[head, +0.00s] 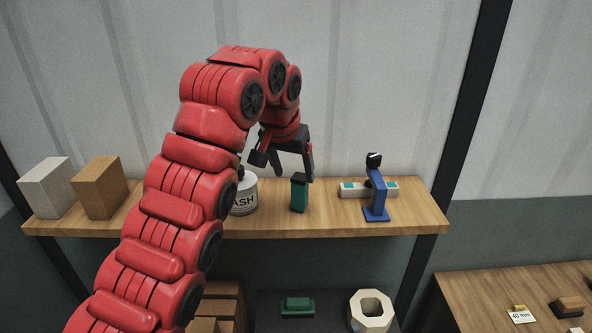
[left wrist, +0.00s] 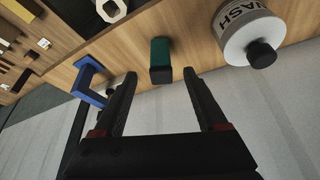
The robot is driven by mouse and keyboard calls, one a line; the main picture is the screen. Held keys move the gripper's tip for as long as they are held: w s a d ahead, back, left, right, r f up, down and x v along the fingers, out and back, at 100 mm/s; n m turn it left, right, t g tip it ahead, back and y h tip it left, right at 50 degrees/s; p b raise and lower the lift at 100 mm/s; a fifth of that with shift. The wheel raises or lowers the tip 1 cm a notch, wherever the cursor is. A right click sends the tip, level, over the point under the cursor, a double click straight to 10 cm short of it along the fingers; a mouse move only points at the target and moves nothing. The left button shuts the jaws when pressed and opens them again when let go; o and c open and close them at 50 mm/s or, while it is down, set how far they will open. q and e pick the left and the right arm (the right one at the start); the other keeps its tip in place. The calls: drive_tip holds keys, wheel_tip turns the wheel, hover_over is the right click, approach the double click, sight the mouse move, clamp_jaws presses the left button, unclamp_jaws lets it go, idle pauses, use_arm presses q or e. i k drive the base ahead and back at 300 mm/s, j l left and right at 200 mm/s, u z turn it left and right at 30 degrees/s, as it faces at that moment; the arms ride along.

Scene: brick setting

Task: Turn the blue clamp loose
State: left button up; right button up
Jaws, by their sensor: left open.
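The blue clamp (head: 377,197) stands upright near the right end of the wooden shelf, with a black knob (head: 373,159) on top. It is at a pale bar (head: 353,190) with teal patches; whether it grips the bar I cannot tell. The clamp also shows left of my fingers in the left wrist view (left wrist: 86,82). My left gripper (head: 284,168) is open and empty, to the left of the clamp, above the shelf. In the left wrist view the gripper's fingers (left wrist: 160,76) point toward a green block, apart from the clamp. My right gripper is out of view.
A white wash bottle (head: 244,198) is partly behind my arm. Two boxes (head: 47,187) (head: 103,188) stand at the shelf's left. The shelf (head: 330,225) has bare room along its front.

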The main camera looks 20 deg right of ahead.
sight(372, 160)
drive_tip(key=k, duration=1)
